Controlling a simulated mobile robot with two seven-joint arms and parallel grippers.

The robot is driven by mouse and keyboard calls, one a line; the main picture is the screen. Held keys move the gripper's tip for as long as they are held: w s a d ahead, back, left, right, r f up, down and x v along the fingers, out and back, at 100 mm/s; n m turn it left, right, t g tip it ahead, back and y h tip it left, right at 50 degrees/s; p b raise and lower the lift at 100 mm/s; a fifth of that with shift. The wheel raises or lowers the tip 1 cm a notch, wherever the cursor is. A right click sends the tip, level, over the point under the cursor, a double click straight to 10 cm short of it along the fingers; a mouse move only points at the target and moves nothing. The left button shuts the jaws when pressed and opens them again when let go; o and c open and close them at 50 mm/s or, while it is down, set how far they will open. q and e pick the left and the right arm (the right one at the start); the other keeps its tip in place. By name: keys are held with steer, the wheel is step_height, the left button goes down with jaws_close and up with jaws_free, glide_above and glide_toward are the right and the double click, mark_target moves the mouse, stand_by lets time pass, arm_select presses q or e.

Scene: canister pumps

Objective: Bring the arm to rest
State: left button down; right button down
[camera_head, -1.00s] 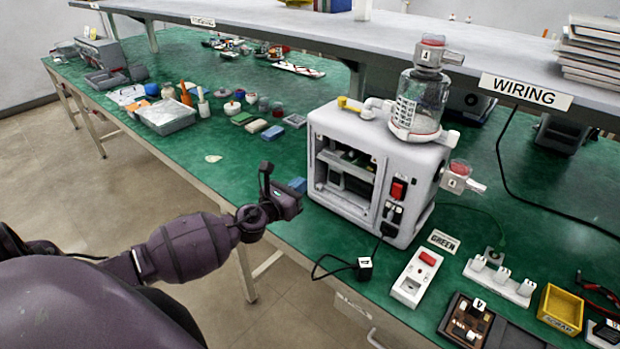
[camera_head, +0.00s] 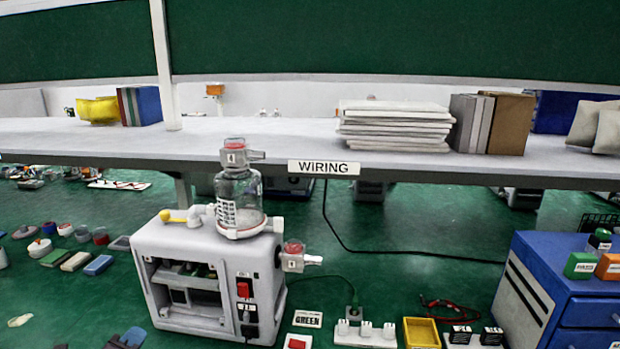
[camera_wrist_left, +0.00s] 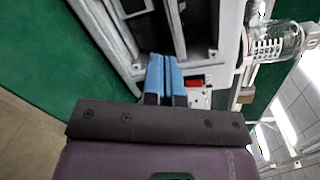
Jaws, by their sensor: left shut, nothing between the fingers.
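My left gripper (camera_head: 130,339) shows at the bottom left edge of the head view, in front of the white canister pump (camera_head: 220,270). In the left wrist view its blue fingertips (camera_wrist_left: 165,76) are together with nothing between them. They point toward the pump's white housing (camera_wrist_left: 222,40) and its red switch; I cannot tell the exact gap. The clear canister (camera_head: 238,198) stands upright on the pump, and it also shows in the wrist view (camera_wrist_left: 280,42). Most of my left arm is out of the head view. My right gripper is not in view.
The green bench top (camera_head: 400,240) has free room behind the pump. A shelf (camera_head: 420,172) with a WIRING label runs above it. A yellow bin (camera_head: 421,333), white sockets (camera_head: 365,333) and a blue drawer unit (camera_head: 560,290) stand to the right. Several small containers lie at left.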

arm_select(q)
steer(key=s+d+f+n+g, duration=0.2)
steer(key=s+d+f+n, duration=0.3)
steer(key=s+f+n, duration=0.3)
steer(key=s+d+f+n+g, duration=0.3)
steer(key=s+d+f+n, duration=0.2)
steer(key=s+n, duration=0.8)
step_height(320, 180, down, 3)
steer(key=shift+s+d+r+n+y, duration=0.1)
steer(key=shift+s+d+n+y, duration=0.3)
steer(key=shift+n, duration=0.5)
